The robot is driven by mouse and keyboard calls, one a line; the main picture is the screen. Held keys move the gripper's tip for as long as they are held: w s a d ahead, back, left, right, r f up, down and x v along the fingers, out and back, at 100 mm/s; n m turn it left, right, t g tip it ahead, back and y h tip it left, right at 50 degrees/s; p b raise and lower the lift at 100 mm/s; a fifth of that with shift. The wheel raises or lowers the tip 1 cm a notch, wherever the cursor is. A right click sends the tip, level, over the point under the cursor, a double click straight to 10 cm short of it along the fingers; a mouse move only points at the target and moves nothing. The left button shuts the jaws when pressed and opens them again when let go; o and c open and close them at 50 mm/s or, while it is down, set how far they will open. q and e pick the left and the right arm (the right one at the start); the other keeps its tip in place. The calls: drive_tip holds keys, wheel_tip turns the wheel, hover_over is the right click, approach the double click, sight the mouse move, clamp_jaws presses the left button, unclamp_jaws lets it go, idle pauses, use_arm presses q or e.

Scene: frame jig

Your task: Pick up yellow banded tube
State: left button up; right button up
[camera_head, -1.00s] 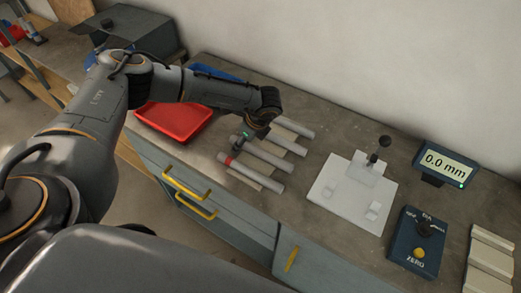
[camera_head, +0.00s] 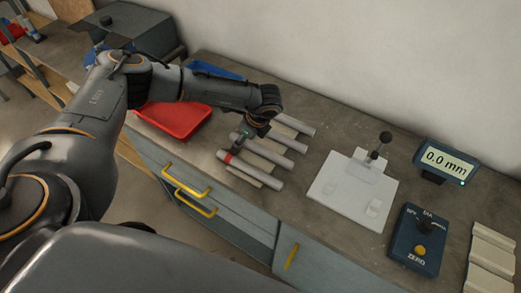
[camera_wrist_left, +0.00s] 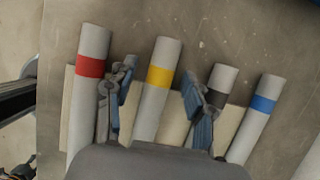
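The yellow banded tube (camera_wrist_left: 160,78) is a pale grey tube with a yellow ring, second from the left in the left wrist view. In the head view it lies beside the red-banded tube, partly under my gripper (camera_head: 241,139); its band is hidden there. My left gripper (camera_wrist_left: 157,98) is open, one finger on each side of the yellow banded tube. The left finger is in the gap beside the red-banded tube (camera_wrist_left: 90,68). The right finger overlaps the dark-banded tube (camera_wrist_left: 222,80) in view. Whether the fingers touch any tube is unclear. My right gripper is not in view.
A blue-banded tube (camera_wrist_left: 263,104) lies at the right of the row. A red tray (camera_head: 175,117) is left of the tubes. A white measuring plate (camera_head: 335,205), a 0.0 mm display (camera_head: 446,163) and a blue control box (camera_head: 413,241) stand to the right.

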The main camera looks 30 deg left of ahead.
use_arm(q)
clamp_jaws()
